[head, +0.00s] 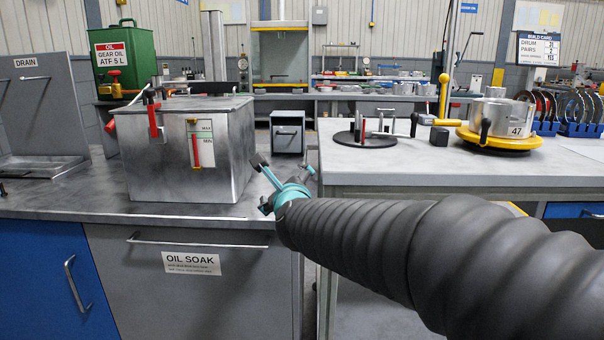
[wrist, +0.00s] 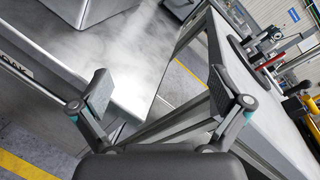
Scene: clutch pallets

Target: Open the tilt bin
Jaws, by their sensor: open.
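No label in view reads tilt bin. A dark shape at the top of the wrist view (wrist: 180,9) may be the same box. My gripper (head: 282,168) is in front of the gap, near the left bench's right corner and well short of the box. In the wrist view my gripper (wrist: 159,88) has its fingers wide apart with nothing between them.
The left bench (head: 70,203) carries a metal oil tank (head: 190,148) with red levers; its grey front (head: 195,285) has a bar handle and an OIL SOAK label. The right bench (head: 400,168) carries a yellow turntable (head: 500,138). The floor gap between them is narrow.

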